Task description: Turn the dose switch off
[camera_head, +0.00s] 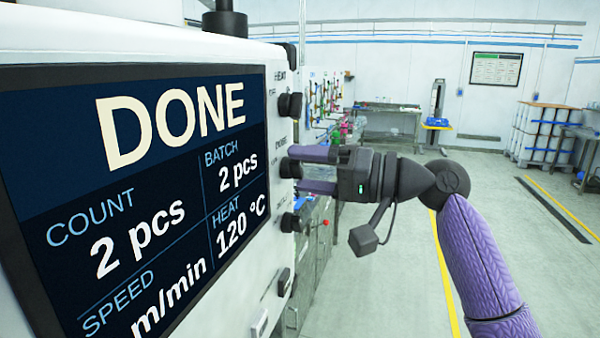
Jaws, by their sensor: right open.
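The control panel (276,200) is a white side face with a column of black knobs, seen at a steep angle. The middle knob (290,168) sits level with my right gripper (303,170), whose two purple fingers point left at the panel, one above and one below the knob's height. The fingers are apart with nothing seen held between them. Whether they touch the knob I cannot tell. An upper knob (290,105) and a lower knob (290,222) are clear of the fingers. My left gripper is out of view.
The machine's large screen (140,190) reads DONE, count 2 pcs, batch 2 pcs, heat 120 °C. A small dark switch (283,282) is low on the panel. A bench (390,108) and stacked white drums (540,130) stand far back. The floor at right is open.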

